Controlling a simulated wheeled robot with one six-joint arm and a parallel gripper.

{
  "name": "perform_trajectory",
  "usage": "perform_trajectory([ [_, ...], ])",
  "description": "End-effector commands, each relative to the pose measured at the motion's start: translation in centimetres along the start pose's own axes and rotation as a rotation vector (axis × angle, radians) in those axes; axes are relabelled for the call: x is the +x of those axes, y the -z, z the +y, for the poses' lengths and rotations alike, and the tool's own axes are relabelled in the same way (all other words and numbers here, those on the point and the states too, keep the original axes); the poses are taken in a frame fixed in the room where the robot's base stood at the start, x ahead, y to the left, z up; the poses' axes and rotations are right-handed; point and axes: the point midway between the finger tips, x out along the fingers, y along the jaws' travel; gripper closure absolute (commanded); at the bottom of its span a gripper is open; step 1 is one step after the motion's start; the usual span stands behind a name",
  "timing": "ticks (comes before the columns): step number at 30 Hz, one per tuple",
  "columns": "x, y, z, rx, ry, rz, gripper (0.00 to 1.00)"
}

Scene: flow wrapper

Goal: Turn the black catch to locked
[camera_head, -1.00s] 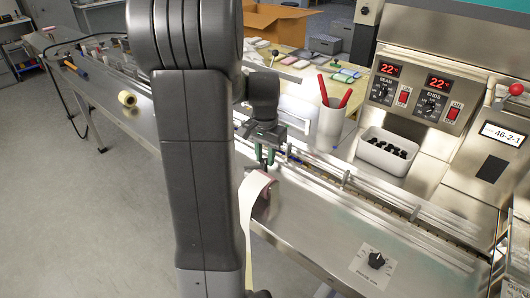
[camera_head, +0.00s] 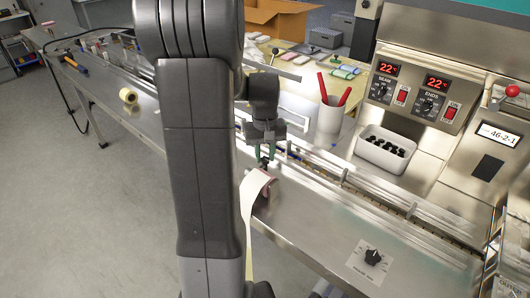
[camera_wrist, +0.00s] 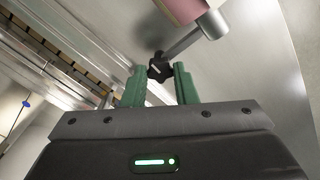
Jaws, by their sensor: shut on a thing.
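The black catch (camera_wrist: 160,67) is a small dark lobed knob with a pale mark on its top, at the end of a grey metal bar (camera_wrist: 183,42) in the wrist view. My gripper (camera_wrist: 159,84) has its green fingers on either side of the catch and is shut on it. In the head view my gripper (camera_head: 260,153) points down at the machine's bed, just behind the paper roll. There the catch is mostly hidden by the fingers. I cannot read any locked marking beside it.
A pink-edged roll (camera_head: 265,190) with a hanging paper strip is close in front of my gripper. Metal guide rails (camera_head: 350,185) run along the bed behind it. A black dial (camera_head: 373,257) is at the right front.

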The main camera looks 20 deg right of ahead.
Motion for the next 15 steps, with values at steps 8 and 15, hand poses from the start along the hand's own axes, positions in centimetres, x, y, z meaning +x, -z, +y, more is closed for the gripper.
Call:
perform_trajectory([
  [8,-0.08,0.09,0.02,-0.043,-0.001,0.003,0.97],
  [15,-0.08,0.09,0.02,-0.046,-0.001,0.003,0.97],
])
